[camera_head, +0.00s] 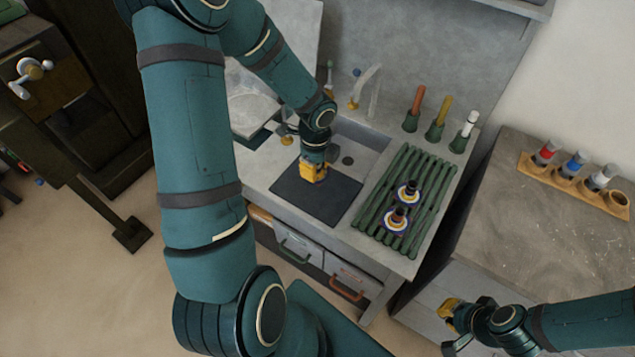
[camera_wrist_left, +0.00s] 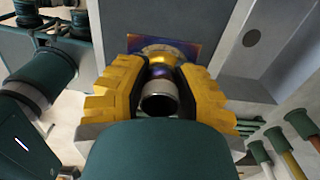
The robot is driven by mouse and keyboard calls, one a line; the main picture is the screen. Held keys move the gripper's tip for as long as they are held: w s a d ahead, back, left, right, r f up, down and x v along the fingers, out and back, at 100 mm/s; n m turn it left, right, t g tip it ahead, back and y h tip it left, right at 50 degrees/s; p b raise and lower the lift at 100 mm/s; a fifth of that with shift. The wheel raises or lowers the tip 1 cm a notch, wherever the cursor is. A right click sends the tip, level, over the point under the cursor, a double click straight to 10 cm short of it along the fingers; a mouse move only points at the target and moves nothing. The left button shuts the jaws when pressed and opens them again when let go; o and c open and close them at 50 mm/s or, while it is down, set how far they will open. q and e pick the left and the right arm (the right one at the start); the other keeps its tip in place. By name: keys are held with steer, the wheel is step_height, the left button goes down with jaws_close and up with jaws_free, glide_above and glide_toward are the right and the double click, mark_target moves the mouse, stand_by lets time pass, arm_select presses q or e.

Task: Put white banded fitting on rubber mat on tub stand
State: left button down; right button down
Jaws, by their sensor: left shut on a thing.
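My left gripper (camera_head: 313,178) is low over the dark rubber mat (camera_head: 335,197) on the sink counter. In the left wrist view its yellow fingers are shut on a dark fitting (camera_wrist_left: 158,98) with a grey rim and hollow end. Its band colour is hidden, and I cannot tell whether it touches the mat. Behind it lies a patterned purple-and-orange patch (camera_wrist_left: 188,48). A white-topped fitting (camera_head: 602,177) stands in a wooden holder at the right. I cannot tell which thing is the tub stand. My right gripper (camera_head: 450,325) is at the lower right, its opening unclear.
A green slatted rack (camera_head: 430,205) right of the mat bears two round discs with dark fittings (camera_head: 409,190) (camera_head: 397,217). Several green-based handles (camera_head: 436,124) stand behind it. A faucet (camera_head: 368,90) rises behind the sink. The right worktop (camera_head: 540,235) is largely clear.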

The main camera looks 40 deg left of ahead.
mark_target(316, 187)
arm_select(q)
steer(key=shift+f+b, duration=0.8)
steer(key=shift+f, duration=2.2)
steer(key=shift+f, duration=0.2)
steer(key=c, duration=0.8)
jaws_free()
steer(key=shift+r, duration=0.1)
steer(key=shift+r, duration=0.25)
step_height(316, 187, up, 12)
steer(key=p, duration=0.3)
steer(key=shift+f+p, duration=0.15)
steer(key=shift+p, duration=0.25)
